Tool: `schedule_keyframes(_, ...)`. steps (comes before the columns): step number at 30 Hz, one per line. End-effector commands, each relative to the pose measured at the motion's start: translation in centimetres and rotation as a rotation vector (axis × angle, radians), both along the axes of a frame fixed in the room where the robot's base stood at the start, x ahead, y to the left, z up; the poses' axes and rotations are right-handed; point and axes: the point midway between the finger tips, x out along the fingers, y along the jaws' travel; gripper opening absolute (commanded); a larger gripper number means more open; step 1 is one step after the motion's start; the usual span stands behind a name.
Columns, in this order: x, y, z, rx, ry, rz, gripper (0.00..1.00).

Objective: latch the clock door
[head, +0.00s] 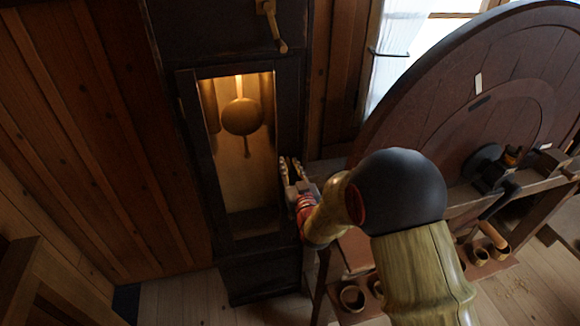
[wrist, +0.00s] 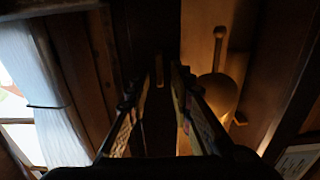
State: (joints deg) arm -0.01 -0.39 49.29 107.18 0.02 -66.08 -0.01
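The tall dark clock case (head: 262,272) stands against the plank wall in the head view. Its door (head: 289,120) has a tall window, with a round pendulum (head: 241,117) lit behind it. I cannot tell whether the door is fully shut. A wooden turning piece with a knobbed end (head: 272,27) is on the case above the door. My gripper (head: 291,163) is at the door's right edge, fingers apart. In the wrist view, a small brown peg (wrist: 159,70) shows between the open fingertips, and the pendulum (wrist: 216,92) is right of them. I cannot tell whether the fingers touch anything.
A large dark wooden wheel (head: 440,110) on a bench stands close to the right of my arm. Small wooden cups (head: 352,298) sit low on its shelf. A curtained window (head: 395,50) is behind. Open plank floor (head: 180,298) lies left of the clock.

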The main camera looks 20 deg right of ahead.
Motion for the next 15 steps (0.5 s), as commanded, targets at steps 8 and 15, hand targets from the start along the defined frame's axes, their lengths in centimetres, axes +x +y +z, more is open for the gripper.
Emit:
schedule_keyframes(8,-0.02,0.0,0.0,0.0,0.0,0.0,0.05)
schedule_keyframes(15,-0.02,0.0,0.0,0.0,0.0,0.0,0.0)
